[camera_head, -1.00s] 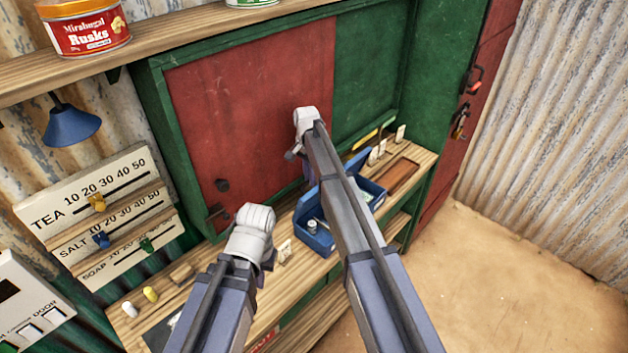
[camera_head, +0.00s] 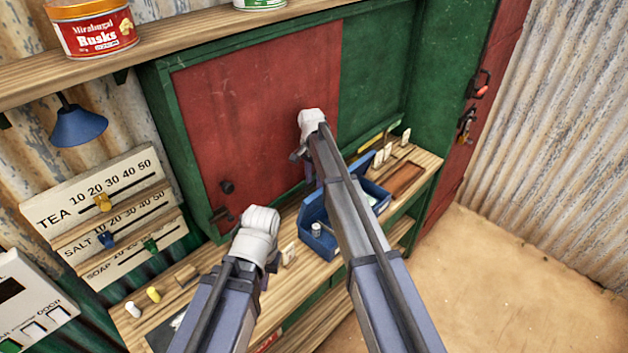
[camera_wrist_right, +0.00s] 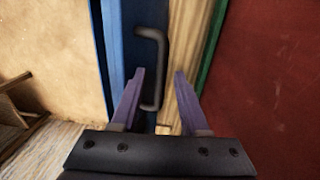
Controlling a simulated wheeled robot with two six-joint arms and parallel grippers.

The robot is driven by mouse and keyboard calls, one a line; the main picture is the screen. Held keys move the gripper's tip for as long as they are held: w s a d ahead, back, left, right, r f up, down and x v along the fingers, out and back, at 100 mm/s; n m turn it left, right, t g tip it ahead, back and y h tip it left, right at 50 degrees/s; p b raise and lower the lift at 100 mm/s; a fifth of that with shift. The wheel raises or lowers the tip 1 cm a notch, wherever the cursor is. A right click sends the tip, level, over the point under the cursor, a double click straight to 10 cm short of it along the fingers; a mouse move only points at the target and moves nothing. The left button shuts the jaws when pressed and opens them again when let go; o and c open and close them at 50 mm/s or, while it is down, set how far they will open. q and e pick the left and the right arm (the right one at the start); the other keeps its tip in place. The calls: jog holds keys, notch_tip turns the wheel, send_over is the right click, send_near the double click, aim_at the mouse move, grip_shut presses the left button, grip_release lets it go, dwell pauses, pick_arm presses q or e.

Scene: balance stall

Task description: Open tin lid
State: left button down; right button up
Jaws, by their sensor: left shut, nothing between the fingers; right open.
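The blue tin (camera_head: 317,240) sits on the wooden counter, partly hidden behind my right arm. Its inside shows, with a small pale jar (camera_head: 316,229) in it. A blue panel, likely its lid (camera_head: 366,165), stands raised at the back right. In the right wrist view a blue surface (camera_wrist_right: 116,45) carries a dark bar handle (camera_wrist_right: 163,60). My right gripper (camera_wrist_right: 160,74) is open, its fingertips at either side of the handle's lower part; contact cannot be told. My left gripper (camera_head: 274,264) is shut and empty, over the counter left of the tin.
A red sliding panel (camera_head: 255,100) in a green frame stands behind the counter. Price boards with sliders (camera_head: 105,200) and a white panel with switches (camera_head: 30,310) are at left. A brown tray (camera_head: 402,180) lies right of the tin. A rusks tin (camera_head: 95,32) stands on the upper shelf.

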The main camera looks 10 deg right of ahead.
notch_tip(320, 180, up, 8)
jog(key=p, duration=0.8)
jog(key=shift+w+a, duration=0.15)
jog(key=shift+f, duration=0.1)
